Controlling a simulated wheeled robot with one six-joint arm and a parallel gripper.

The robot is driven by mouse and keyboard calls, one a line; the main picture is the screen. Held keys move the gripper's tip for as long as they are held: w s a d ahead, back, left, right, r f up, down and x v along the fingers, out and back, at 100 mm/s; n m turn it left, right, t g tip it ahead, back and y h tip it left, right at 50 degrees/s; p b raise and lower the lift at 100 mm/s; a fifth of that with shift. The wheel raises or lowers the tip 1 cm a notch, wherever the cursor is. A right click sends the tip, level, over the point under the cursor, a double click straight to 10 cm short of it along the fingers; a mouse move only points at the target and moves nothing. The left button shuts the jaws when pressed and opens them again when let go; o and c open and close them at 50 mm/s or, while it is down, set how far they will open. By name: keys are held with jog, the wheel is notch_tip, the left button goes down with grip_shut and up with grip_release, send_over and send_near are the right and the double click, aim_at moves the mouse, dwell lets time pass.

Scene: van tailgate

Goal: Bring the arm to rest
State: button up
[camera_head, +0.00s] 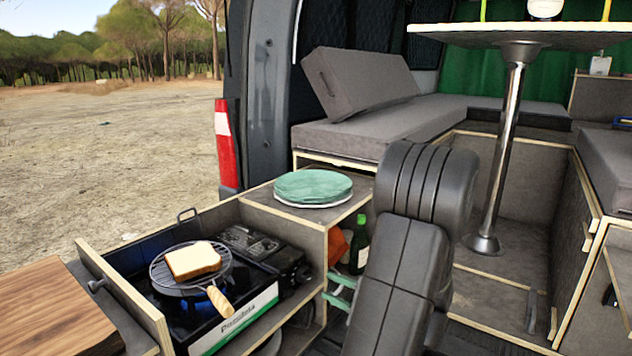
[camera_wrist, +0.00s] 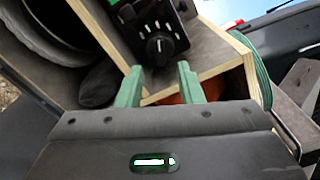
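My arm (camera_head: 405,250) rises dark grey in the middle of the head view, bent at a rounded joint, and hides part of the van floor and the cabinet behind it. My gripper (camera_head: 335,288) has green fingers, beside the open side of the wooden cabinet, below its top. In the wrist view my gripper (camera_wrist: 160,76) shows two fingers apart with nothing between them. The cabinet's wooden edge (camera_wrist: 210,73) and the stove knob (camera_wrist: 159,45) lie beyond the fingers. I cannot tell whether the fingers touch the cabinet.
A camping stove (camera_head: 235,315) on the pulled-out drawer carries a round grill with toast (camera_head: 193,261) and a wooden handle (camera_head: 221,302). Green plates (camera_head: 313,186) lie on the cabinet top. A bottle (camera_head: 359,244) stands inside. A table leg (camera_head: 500,150) stands at right. Open ground lies left.

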aim_at(312, 277)
jog(key=x, duration=0.4)
jog(key=shift+w+a, duration=0.15)
jog(key=shift+a, duration=0.25)
jog(key=n+b, duration=0.2)
jog(key=n, duration=0.4)
jog(key=shift+w+b, duration=0.1)
jog(key=shift+b, duration=0.2)
jog(key=n, duration=0.5)
jog(key=shift+r, duration=0.1)
jog(key=shift+v, duration=2.1)
